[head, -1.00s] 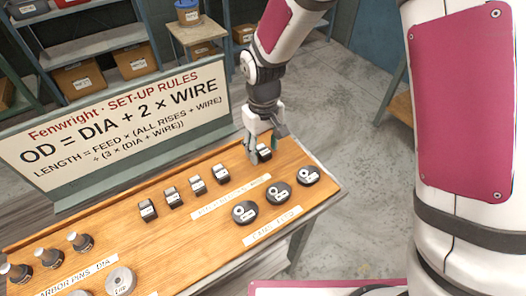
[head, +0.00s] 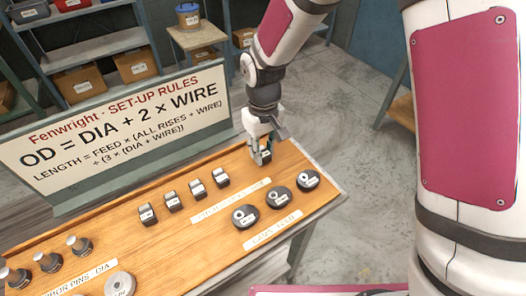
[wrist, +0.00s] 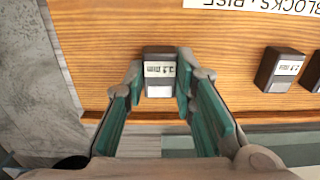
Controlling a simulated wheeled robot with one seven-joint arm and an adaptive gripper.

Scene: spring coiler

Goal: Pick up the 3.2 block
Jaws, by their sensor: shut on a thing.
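A small dark block (wrist: 159,70) with a white label stands at the right end of the row of blocks on the wooden board. Its label is small and upside down in the wrist view, so I cannot read it surely as 3.2. My gripper (wrist: 157,82) is shut on this block, one teal-padded finger on each side. In the head view my gripper (head: 261,157) points down over the block and partly hides it. The block appears to be at the board's surface; I cannot tell any gap beneath it.
Several similar blocks (head: 197,187) stand in a row to the left. Round dark discs (head: 277,197) sit in front, nearer the board's edge. Pins (head: 78,246) stand at lower left. A set-up rules sign (head: 115,135) rises behind the board. Open floor lies right of the table.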

